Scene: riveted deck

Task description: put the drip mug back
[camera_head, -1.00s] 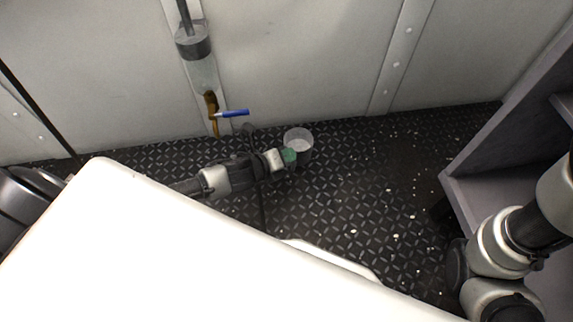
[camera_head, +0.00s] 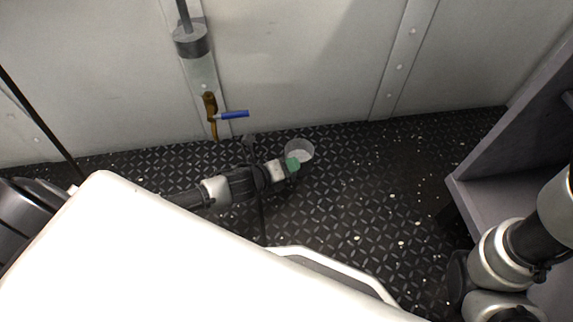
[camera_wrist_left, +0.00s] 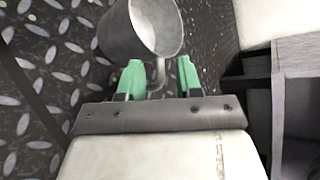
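The drip mug is a grey metal cup (camera_head: 300,151) low over the dark deck near the wall, its opening showing in the head view. In the left wrist view the mug (camera_wrist_left: 134,38) is just ahead of my left gripper (camera_wrist_left: 159,78), with its handle reaching down between the two green fingers. The fingers stand apart, with gaps seen beside the handle. In the head view my left gripper (camera_head: 293,164) covers the mug's near side. I cannot tell whether the mug's base touches the deck. My right gripper is not in view; only part of that arm shows at right.
A brass tap (camera_head: 210,106) with a blue lever (camera_head: 233,115) hangs on the pale wall, left of the mug. A grey shelf unit (camera_head: 500,180) stands at right. The riveted deck (camera_head: 370,190) between the mug and shelf is open, with small pale specks.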

